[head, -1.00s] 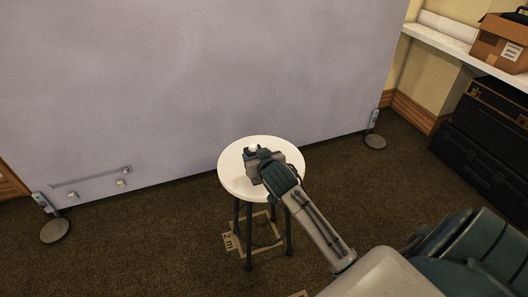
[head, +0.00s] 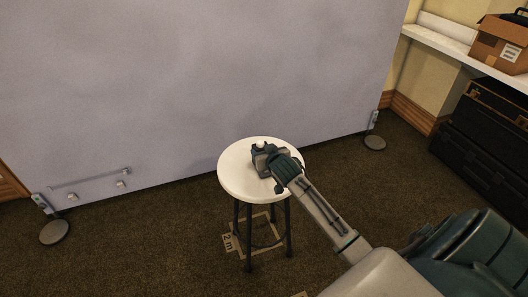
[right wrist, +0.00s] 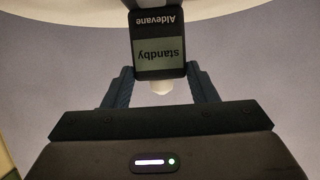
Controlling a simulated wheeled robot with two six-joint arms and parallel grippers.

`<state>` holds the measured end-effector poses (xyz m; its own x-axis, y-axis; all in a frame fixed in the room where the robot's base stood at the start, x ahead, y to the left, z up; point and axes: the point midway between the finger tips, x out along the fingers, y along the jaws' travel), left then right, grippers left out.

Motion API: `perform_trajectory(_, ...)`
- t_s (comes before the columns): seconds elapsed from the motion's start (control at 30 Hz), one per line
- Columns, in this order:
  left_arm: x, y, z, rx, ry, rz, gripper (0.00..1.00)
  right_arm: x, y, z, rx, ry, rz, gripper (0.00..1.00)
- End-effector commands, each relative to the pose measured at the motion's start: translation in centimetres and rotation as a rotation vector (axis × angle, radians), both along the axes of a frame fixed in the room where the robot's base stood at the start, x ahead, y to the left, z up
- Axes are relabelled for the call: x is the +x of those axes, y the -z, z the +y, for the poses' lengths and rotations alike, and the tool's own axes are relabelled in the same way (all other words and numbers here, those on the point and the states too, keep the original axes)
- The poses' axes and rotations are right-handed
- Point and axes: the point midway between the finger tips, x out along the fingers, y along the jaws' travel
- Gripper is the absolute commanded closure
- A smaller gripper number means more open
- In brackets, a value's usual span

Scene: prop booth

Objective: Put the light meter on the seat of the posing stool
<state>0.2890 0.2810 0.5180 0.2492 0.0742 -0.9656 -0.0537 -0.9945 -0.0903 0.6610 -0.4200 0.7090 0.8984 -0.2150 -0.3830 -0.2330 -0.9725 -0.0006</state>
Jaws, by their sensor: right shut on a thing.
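The light meter (right wrist: 159,52) is dark with a grey screen reading "standby" and the name "Aldevane", upside down in the right wrist view. Its white dome (head: 261,145) shows in the head view. My right gripper (head: 267,159) is shut on the meter, with a finger on either side of it in the right wrist view (right wrist: 160,78). The posing stool has a round white seat (head: 237,177) and dark legs. The gripper and meter are over the seat, near its middle. I cannot tell whether the meter touches the seat. My left gripper is out of view.
A grey backdrop (head: 180,80) stands behind the stool, with round feet (head: 54,232) at its sides. Black cases (head: 487,140) and a shelf with a cardboard box (head: 500,45) are at the right. The carpet left of the stool is clear.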

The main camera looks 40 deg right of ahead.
Motion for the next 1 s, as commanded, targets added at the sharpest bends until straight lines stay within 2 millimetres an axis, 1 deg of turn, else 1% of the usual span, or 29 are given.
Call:
perform_trajectory(0.07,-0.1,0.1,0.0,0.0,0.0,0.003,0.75,0.0,0.0,0.0,0.0,-0.001,-0.002,1.0)
perform_trajectory(0.1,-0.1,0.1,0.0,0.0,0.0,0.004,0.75,0.0,0.2,0.0,0.0,0.0,0.0,0.46)
perform_trajectory(0.17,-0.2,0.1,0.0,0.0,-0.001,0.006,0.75,0.0,0.2,0.0,0.0,0.0,0.0,0.34)
perform_trajectory(0.2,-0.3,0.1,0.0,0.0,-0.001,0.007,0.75,0.0,0.2,0.0,0.0,0.0,0.0,0.26)
perform_trajectory(0.57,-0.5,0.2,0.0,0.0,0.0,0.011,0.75,-0.2,-0.1,0.0,-0.001,0.0,0.0,0.26)
perform_trajectory(0.67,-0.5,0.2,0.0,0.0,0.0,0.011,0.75,-1.2,-0.5,0.2,-0.002,-0.001,0.0,0.26)
perform_trajectory(0.77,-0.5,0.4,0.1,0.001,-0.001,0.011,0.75,-2.8,-1.3,0.7,-0.001,-0.002,0.0,0.26)
perform_trajectory(1.0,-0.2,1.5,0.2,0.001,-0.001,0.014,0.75,-7.5,-3.2,1.8,-0.002,-0.002,0.002,0.26)
